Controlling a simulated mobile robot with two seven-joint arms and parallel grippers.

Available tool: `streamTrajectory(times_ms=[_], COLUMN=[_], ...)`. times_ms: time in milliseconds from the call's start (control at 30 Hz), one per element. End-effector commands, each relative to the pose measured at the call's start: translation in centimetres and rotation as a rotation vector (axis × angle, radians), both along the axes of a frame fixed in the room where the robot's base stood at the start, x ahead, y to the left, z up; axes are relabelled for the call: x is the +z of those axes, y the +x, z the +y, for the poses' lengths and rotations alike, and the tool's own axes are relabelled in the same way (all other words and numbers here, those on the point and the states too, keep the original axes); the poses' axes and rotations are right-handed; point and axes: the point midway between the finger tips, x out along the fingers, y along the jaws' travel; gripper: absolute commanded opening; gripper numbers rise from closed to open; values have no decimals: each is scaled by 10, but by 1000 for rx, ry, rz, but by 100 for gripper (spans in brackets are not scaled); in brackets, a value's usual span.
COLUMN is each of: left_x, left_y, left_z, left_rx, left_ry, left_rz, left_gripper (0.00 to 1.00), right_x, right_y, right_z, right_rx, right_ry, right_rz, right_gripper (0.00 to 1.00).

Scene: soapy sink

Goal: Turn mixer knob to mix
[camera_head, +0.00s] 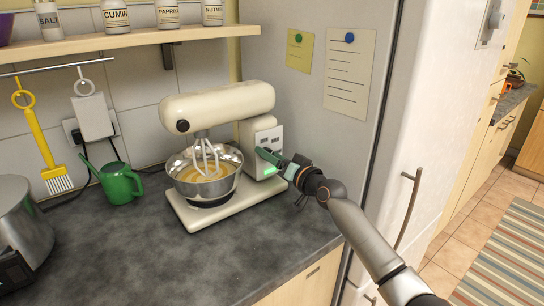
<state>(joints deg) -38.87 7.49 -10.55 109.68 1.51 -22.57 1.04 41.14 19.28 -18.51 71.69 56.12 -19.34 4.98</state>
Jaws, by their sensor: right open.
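A cream stand mixer (218,101) stands on the dark counter, with a whisk (205,153) reaching down into a metal bowl (184,186) of yellowish mix. A light control panel (269,136) is on the side of the mixer's column, at its right. My right gripper (268,157) is at the lower part of this panel, its jaws open. Its fingers cover that part of the panel, so the knob is hidden and I cannot tell whether they touch it. My left gripper is not in view.
A green watering can (120,183) and a metal pot (22,222) stand left of the mixer. A shelf (122,40) with several spice jars is above. The fridge (330,120) stands close on the right. The front counter (150,265) is clear.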

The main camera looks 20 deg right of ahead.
Motion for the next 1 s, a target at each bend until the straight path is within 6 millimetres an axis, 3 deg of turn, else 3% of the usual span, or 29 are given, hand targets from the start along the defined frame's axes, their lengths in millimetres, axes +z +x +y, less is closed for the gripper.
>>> streamTrajectory(times_ms=[167, 367, 800, 1000], left_x=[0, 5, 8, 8], left_y=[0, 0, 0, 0], left_z=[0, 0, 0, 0], left_rx=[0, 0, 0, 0], left_ry=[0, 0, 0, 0], left_rz=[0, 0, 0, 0], left_gripper=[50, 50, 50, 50], right_x=[0, 0, -1, -1], right_y=[-1, -16, -86, -109], right_z=[-1, -6, -31, -40], right_rx=[-1, 1, 0, 0], right_ry=[0, -1, -1, -1], right_rz=[-1, 0, 1, 1], right_gripper=[70, 70, 70, 70])
